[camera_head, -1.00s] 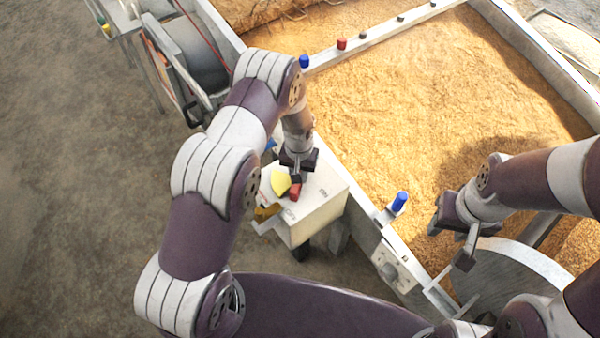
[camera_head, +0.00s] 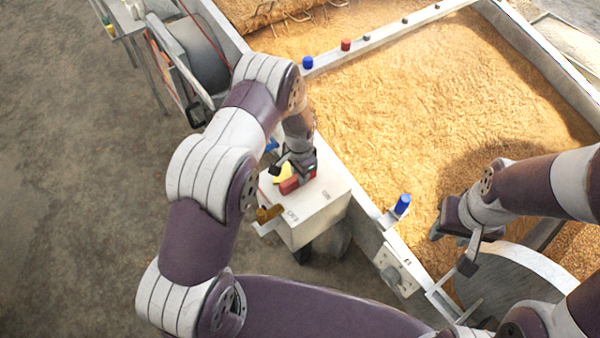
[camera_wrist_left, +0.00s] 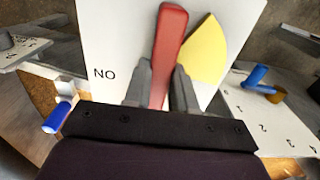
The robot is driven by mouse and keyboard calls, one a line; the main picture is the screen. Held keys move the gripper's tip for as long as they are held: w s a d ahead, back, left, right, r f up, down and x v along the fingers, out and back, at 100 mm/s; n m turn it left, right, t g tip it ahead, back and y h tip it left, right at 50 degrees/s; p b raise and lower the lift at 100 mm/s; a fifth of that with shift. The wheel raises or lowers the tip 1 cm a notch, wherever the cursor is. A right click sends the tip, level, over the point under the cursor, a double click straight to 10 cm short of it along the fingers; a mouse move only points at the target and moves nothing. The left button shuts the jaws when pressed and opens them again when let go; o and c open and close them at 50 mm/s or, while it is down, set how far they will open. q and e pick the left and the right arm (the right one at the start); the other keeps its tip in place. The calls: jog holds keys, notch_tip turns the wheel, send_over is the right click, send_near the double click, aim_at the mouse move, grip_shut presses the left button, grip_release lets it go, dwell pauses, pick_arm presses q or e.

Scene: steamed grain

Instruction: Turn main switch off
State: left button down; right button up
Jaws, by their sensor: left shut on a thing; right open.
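The main switch is a red handle (camera_head: 290,184) on top of a white box (camera_head: 318,210) marked ON and OFF. A yellow wedge (camera_head: 283,172) lies beside the handle. My left gripper (camera_head: 298,170) is over the box, shut on the red handle. My right gripper (camera_head: 452,248) is open and empty at the right, above the grain bed's near edge.
A large bed of grain (camera_head: 430,100) fills the upper right behind a metal rim with blue and red knobs. A blue knob (camera_head: 402,204) and a grey panel (camera_head: 398,268) are right of the box. A brown knob (camera_head: 268,213) projects from the box's left side. Bare floor lies left.

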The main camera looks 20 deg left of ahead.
pick_arm(q)
jog(key=shift+s+f, duration=0.15)
jog(key=shift+s, duration=0.05)
dwell(0.3)
jog(key=c, duration=0.9)
grip_release()
jog(key=shift+w+r, duration=0.15)
jog(key=shift+r, duration=0.05)
notch_tip(320, 180, up, 12)
jog(key=shift+r, duration=0.15)
